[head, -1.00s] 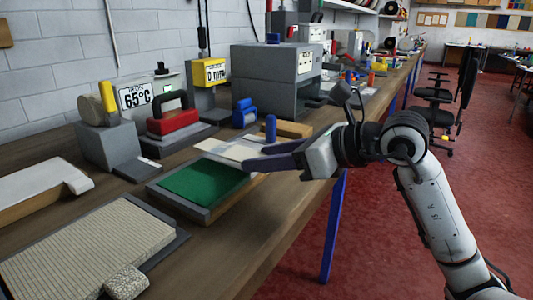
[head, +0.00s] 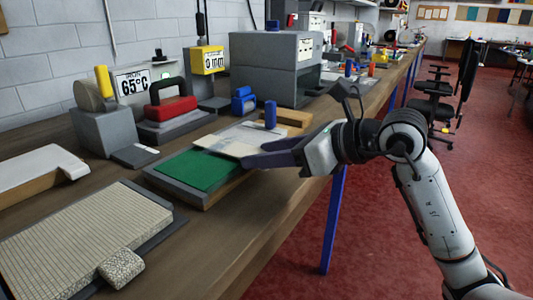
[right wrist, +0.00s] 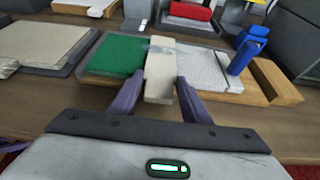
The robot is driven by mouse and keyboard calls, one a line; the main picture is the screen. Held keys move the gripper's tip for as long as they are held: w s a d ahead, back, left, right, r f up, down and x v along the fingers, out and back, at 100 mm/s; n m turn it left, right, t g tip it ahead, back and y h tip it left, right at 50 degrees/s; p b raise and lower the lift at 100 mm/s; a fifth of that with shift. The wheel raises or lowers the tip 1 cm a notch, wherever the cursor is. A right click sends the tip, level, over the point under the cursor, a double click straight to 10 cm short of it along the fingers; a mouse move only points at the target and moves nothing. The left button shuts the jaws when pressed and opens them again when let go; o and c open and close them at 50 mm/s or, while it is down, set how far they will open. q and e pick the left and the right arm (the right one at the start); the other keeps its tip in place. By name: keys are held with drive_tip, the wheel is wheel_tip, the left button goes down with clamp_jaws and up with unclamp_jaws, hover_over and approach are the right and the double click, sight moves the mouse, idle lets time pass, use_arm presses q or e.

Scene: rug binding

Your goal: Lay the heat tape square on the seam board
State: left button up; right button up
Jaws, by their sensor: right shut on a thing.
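My right gripper (head: 252,153) is shut on a pale cream strip, the heat tape (right wrist: 160,68). In the right wrist view the strip stands between the fingertips of the gripper (right wrist: 159,84), its far end pointing away from me. It lies along the border between the green-topped seam board (right wrist: 115,54) and a pale grey sheet (right wrist: 203,68). The green board (head: 195,170) is left of the fingers in the head view. The fingers partly hide the strip there. I cannot tell whether the strip touches the board.
A blue post (head: 270,114) stands by the pale sheet, with a wooden block (head: 287,118) behind. A red-bodied iron (head: 170,107) and a grey machine (head: 275,65) stand farther back. A ribbed beige rug piece (head: 75,240) lies at the near left. Bare bench shows along the front edge.

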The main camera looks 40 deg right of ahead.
drive_tip(key=shift+f, duration=0.35)
drive_tip(key=o, duration=1.1)
drive_tip(key=shift+r, duration=0.1)
drive_tip(key=v, duration=1)
drive_tip(key=shift+s+d+b, duration=0.1)
drive_tip(key=shift+b, duration=0.2)
